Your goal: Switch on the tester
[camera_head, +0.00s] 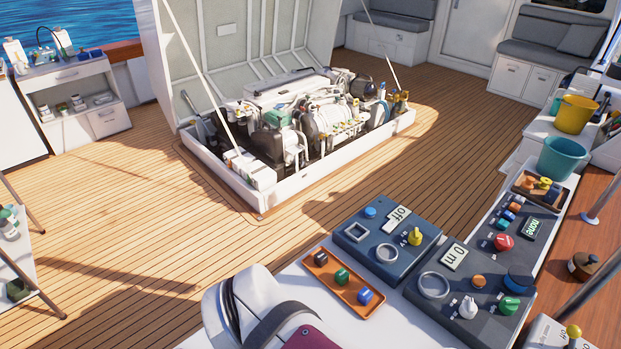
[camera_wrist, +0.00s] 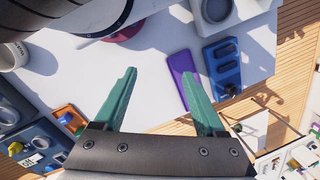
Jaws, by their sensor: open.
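No panel has a readable "tester" name, so I cannot tell which one it is. A dark blue panel (camera_head: 387,239) has a sign reading "off" (camera_head: 398,218), a yellow knob (camera_head: 415,236), a blue button and two framed openings. It seems to show at the lower left of the wrist view too (camera_wrist: 40,143). In the wrist view, a blue device (camera_wrist: 223,66) with dark buttons and a black knob (camera_wrist: 231,89) lies on the white surface. My gripper (camera_wrist: 158,73) is open and empty, its teal fingers apart, left of that device. The head view does not show its fingers.
A grey panel (camera_head: 463,283) reads "0 m"; another (camera_head: 508,235) reads "none". An orange tray (camera_head: 327,285) holds three small coloured pieces. A purple flat piece (camera_wrist: 184,80) lies beside the blue device. The engine hatch (camera_head: 215,160) stands open. Much deck floor is clear.

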